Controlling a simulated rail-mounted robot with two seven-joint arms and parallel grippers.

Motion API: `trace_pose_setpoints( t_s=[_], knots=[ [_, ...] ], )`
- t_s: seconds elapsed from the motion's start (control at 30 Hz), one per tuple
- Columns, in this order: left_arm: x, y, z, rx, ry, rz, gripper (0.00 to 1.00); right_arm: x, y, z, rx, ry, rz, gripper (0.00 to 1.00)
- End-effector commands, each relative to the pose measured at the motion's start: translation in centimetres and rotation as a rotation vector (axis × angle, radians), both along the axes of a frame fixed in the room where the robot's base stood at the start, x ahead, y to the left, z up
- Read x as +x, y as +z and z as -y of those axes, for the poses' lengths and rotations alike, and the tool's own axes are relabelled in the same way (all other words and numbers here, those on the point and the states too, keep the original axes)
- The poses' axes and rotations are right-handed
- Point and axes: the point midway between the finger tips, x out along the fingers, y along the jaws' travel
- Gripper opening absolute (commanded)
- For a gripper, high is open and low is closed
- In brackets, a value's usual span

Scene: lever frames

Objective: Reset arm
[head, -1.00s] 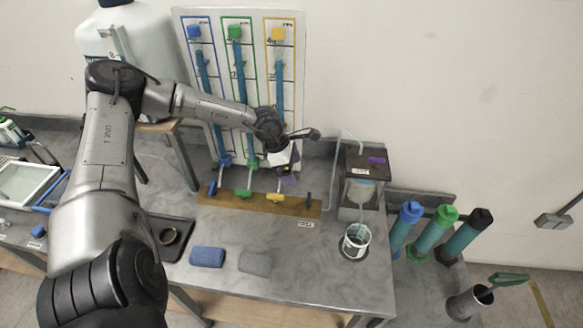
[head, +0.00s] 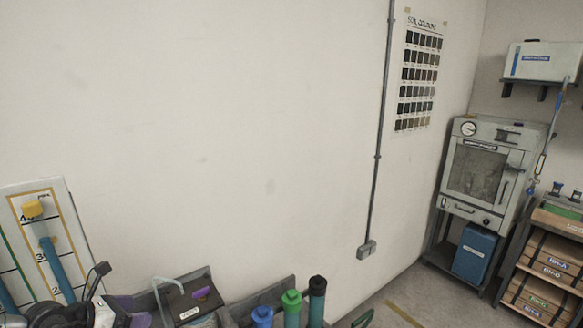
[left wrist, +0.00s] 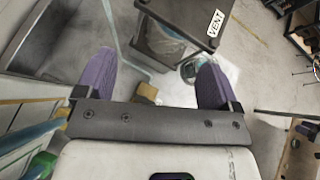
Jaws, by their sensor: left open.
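My left gripper (left wrist: 155,80) is open in the left wrist view, its two purple fingers spread apart. A small tan-yellow block (left wrist: 148,92) shows in the gap between them; I cannot tell whether it touches either finger. In the head view my left gripper (head: 132,311) is at the bottom left edge, mostly cut off, in front of the board (head: 62,200) with its yellow-capped blue tube (head: 45,245). The lower ends of the tubes are out of the head view. My right gripper is not in view.
The dark-topped box (head: 185,300) labelled VENT stands right of my gripper, also ahead in the left wrist view (left wrist: 180,40). Green-capped (head: 291,305) and black-capped (head: 317,300) cylinders stand beyond. An oven (head: 485,175) and shelves (head: 550,265) are far right.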

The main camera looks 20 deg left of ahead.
Motion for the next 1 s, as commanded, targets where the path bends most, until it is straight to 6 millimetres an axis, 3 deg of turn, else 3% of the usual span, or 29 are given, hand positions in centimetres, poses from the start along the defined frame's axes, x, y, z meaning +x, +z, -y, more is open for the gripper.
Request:
trace_pose_setpoints(
  t_s=[0.13,0.3,0.43,0.53,0.67,0.8,1.0],
  knots=[
    [2.2,4.8,0.7,-0.238,0.18,0.257,0.87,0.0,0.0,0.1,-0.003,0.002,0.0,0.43],
    [3.1,9.9,0.8,-0.553,0.416,0.528,0.87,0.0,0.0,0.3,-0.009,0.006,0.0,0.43],
    [2.7,10.7,1.2,-0.851,0.643,0.673,0.87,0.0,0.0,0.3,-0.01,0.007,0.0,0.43],
    [1.6,8.1,2.2,-1.091,0.875,0.701,0.87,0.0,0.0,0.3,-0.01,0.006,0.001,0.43],
    [-0.7,2.3,4.7,-1.325,1.189,0.622,0.87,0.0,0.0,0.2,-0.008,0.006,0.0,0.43],
    [-3.8,-3.8,8.8,-1.476,1.469,0.446,0.87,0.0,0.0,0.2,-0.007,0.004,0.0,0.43],
    [-8.3,-10.6,16.0,-1.64,1.739,0.115,0.87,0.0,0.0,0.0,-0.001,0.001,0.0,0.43]
  ],
)
